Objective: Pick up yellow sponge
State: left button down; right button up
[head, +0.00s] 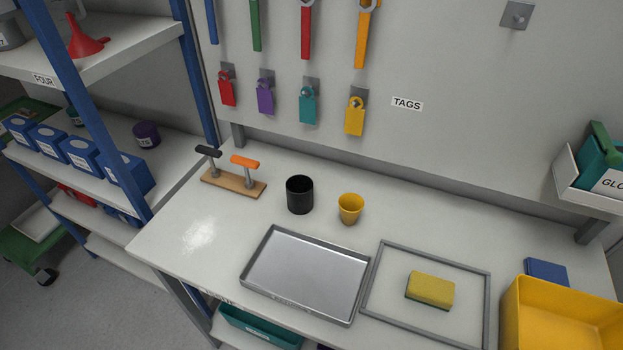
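The yellow sponge (430,289) lies flat on the white workbench, inside a thin grey rectangular frame (371,290). It has a darker green underside along its lower edge. Nothing touches it from above. Neither of my grippers shows in the head view.
A metal tray (306,274) lies left of the frame. A yellow bin (560,318) and a blue block (546,271) stand to the right. Behind are a black cup (300,195), a yellow cup (349,208) and a wooden stand (233,182). Blue-framed shelves (90,110) rise at left.

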aim_at(438, 293)
jog(key=z, duration=1)
jog(key=u, duration=1.45)
jog(key=z, duration=1.45)
jog(key=k+j, duration=0.15)
jog(key=j, duration=0.25)
jog(key=k+j+u, duration=0.1)
jog(key=j, duration=0.25)
jog(key=k+j+u, duration=0.1)
jog(key=j, duration=0.3)
jog(key=k, duration=0.05)
